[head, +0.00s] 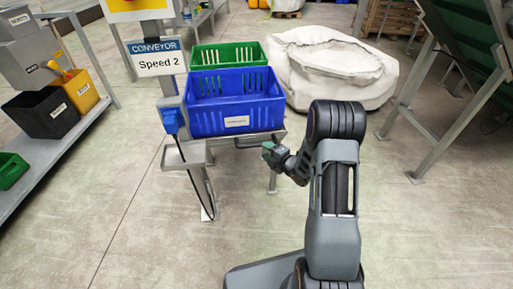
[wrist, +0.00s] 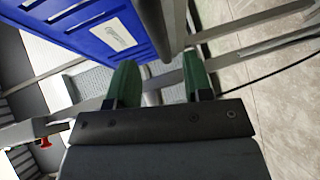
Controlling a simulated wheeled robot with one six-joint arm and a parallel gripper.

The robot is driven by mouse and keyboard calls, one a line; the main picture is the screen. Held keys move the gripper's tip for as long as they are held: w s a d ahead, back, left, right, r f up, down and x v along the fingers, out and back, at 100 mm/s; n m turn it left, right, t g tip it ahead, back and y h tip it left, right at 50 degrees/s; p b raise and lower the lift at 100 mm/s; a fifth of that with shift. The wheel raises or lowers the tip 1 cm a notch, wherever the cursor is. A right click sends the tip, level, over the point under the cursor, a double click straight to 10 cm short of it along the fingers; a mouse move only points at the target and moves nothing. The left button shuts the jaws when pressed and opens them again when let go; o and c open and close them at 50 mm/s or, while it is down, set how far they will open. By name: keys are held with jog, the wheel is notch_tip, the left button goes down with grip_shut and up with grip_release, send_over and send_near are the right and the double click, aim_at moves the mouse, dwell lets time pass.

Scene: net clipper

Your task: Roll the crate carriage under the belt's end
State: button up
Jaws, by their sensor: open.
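The crate carriage (head: 282,134) is a grey metal frame carrying a blue crate (head: 235,105) with a white label. A dark handle (head: 258,143) sticks out at its near side. My gripper (head: 268,151) is at the handle's right end, just below the blue crate. In the wrist view, my gripper's green fingertips (wrist: 161,80) are apart, and a dark bar (wrist: 160,25), which looks like the handle, comes down toward the gap between them. I cannot tell whether they touch it. The blue crate (wrist: 90,25) shows at the upper left there. I cannot make out the belt's end.
A green crate (head: 227,55) stands behind the blue one. A post with a "CONVEYOR Speed 2" sign (head: 158,58) stands left of the carriage. A white bulk bag (head: 335,65) is behind right. A green-sided frame (head: 470,50) stands far right. Open floor lies front left.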

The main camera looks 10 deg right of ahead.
aim_at(257, 144)
jog(key=b+x, duration=0.1)
jog(key=x, duration=0.5)
jog(key=shift+w+a, duration=0.15)
jog(key=shift+w, duration=0.05)
jog(key=shift+c, duration=0.3)
grip_shut()
